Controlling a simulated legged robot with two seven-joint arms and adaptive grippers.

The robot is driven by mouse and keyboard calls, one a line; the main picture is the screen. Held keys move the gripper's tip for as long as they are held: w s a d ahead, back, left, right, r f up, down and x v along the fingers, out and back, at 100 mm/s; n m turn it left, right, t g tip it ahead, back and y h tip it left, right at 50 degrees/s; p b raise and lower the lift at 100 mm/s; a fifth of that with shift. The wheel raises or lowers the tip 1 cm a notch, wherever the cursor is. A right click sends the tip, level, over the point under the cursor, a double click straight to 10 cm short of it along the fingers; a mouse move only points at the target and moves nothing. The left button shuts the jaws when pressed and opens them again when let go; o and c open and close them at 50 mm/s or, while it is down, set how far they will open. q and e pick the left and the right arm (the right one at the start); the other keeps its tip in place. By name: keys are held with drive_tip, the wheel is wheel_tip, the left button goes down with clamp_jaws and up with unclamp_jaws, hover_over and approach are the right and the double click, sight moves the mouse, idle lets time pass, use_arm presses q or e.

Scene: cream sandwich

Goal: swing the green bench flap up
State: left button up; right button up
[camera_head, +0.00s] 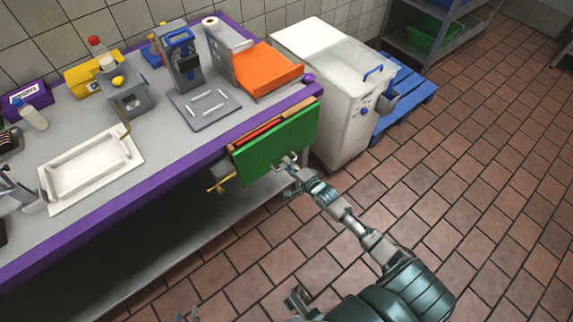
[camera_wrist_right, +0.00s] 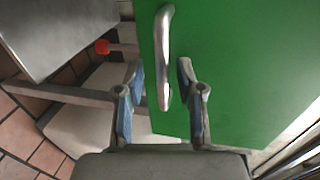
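My right gripper (camera_head: 287,163) is at the flap's lower part. In the wrist view its fingers (camera_wrist_right: 161,75) are apart, one on each side of the handle's lower end, with visible gaps. My left gripper is not clear: only small grey pieces of mine show near the bottom edge, and its fingers cannot be read.
The purple-edged bench (camera_head: 215,130) carries a white tray (camera_head: 52,187), grey machines and an orange slope (camera_head: 268,72). A white chest (camera_head: 340,115) stands close on the right. The tiled floor in front is clear.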

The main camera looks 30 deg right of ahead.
use_arm(q)
drive_tip(key=shift+w+r+t, duration=0.15)
drive_tip(key=shift+w+t, duration=0.15)
use_arm(e)
drive_tip(key=shift+w+a, duration=0.2)
drive_tip(key=shift+w, duration=0.1)
drive_tip(key=shift+d, duration=0.2)
clamp_jaws()
use_arm(q)
drive_tip(key=shift+d, duration=0.1)
drive_tip(key=shift+s, duration=0.1)
